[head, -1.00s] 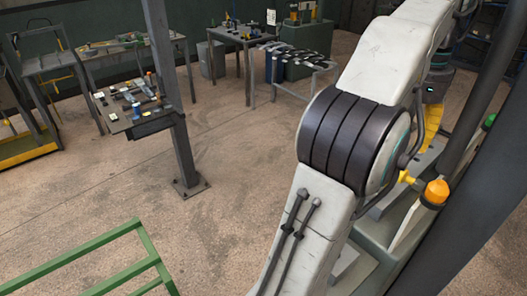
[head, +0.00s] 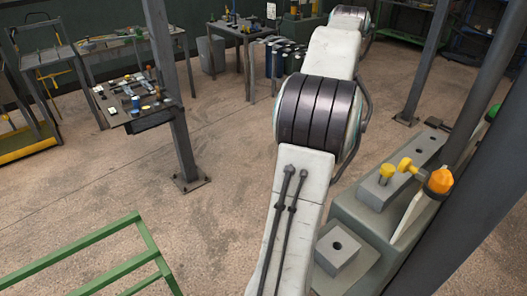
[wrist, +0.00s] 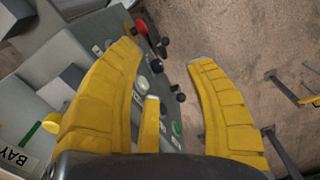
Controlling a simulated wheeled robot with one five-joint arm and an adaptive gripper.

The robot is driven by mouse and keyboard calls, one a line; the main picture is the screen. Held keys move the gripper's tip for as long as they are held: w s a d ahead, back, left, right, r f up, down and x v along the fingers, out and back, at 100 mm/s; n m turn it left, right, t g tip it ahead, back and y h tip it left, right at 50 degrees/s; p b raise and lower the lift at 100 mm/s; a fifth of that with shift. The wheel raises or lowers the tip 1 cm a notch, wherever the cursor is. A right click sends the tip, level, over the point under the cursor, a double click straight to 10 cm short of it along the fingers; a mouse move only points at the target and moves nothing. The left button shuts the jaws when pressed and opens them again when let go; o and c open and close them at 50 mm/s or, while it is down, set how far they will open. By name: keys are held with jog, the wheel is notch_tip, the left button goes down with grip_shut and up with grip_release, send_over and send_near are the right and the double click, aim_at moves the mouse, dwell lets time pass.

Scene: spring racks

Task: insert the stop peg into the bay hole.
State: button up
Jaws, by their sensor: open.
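A peg with a yellow knob (head: 386,174) stands upright in a long grey block (head: 402,176) on the bench at right in the head view; I take it for the stop peg. A separate grey block with one dark hole (head: 338,248) sits nearer; I cannot tell which hole is the bay hole. In the wrist view, a yellow knob (wrist: 54,122) shows at left, close to a label reading BAY (wrist: 14,158). My gripper (wrist: 163,58) is open and empty, its yellow fingers spread above a grey control panel. My gripper is hidden in the head view.
The control panel (wrist: 150,80) carries a red knob (wrist: 141,26) and several buttons. An orange-capped lamp (head: 438,182) stands by the bench. A dark post (head: 165,90) and green rail (head: 150,245) stand at left. Open floor lies between.

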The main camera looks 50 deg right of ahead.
jog(key=w+a+f+n, duration=0.2)
jog(key=w+f, duration=0.3)
jog(key=w, duration=0.3)
jog(key=w+a+f+n+b, duration=0.1)
jog(key=w+a+f+n, duration=0.1)
jog(key=w+f+n, duration=0.3)
jog(key=shift+w+a+f, duration=0.15)
jog(key=shift+w+f, duration=0.05)
jog(key=shift+w, duration=1.3)
